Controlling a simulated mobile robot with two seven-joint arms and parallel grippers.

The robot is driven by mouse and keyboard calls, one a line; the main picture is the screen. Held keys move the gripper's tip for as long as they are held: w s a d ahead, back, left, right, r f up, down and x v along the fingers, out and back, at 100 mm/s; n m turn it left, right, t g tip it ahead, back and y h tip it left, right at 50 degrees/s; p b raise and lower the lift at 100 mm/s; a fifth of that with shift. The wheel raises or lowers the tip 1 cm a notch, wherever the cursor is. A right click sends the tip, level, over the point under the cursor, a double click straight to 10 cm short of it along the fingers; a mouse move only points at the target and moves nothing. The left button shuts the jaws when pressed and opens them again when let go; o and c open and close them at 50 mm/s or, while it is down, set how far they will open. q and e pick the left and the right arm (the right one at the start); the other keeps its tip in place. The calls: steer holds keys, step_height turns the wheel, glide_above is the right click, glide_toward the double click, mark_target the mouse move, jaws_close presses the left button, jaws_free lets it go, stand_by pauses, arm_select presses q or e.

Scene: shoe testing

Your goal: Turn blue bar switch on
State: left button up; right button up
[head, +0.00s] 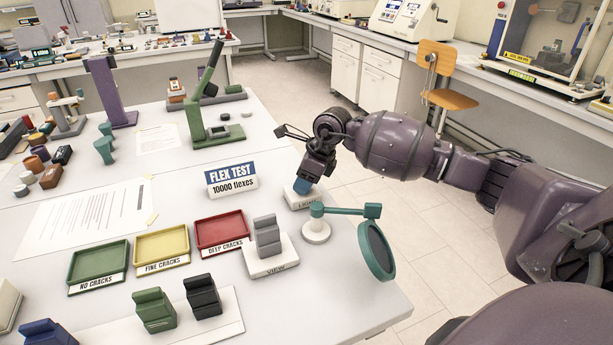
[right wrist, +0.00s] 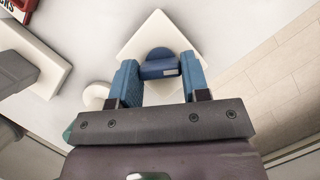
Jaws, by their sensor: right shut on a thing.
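The blue bar switch (right wrist: 158,66) sits on a white base (right wrist: 152,27) in the right wrist view. The base (head: 292,194) also shows in the head view, near the table's right edge, with a partly hidden label on its front. My right gripper (head: 305,182) reaches down over this base. In the right wrist view its two blue fingers (right wrist: 160,72) stand on either side of the bar and are shut on it. The gripper hides most of the switch in the head view. Whether the switch is on or off I cannot tell. My left gripper is not in view.
A green magnifier on a white round stand (head: 316,232) is just in front of the base. A grey block rests on the VIEW stand (head: 270,264). The FLEX TEST sign (head: 231,178) stands to the left. Red (head: 222,232), yellow (head: 162,246) and green (head: 98,264) trays lie further left.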

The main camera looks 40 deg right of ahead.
steer(key=m+p, duration=0.1)
steer(key=m+h, duration=0.1)
steer(key=m, duration=0.1)
steer(key=shift+a+r+m+t+p, duration=0.1)
steer(key=shift+r+m+t+p, duration=0.1)
steer(key=shift+m+t+p, duration=0.15)
steer(key=shift+s+m+h+p, duration=0.1)
steer(key=shift+m+h+p, duration=0.3)
steer(key=shift+m, duration=0.55)
steer(key=shift+m+t, duration=0.25)
steer(key=shift+m, duration=0.15)
steer(key=m+h+p, duration=0.1)
steer(key=m+h, duration=0.1)
steer(key=m, duration=0.2)
steer(key=shift+a+f, duration=0.15)
steer(key=shift+m, duration=0.3)
steer(key=o, duration=0.9)
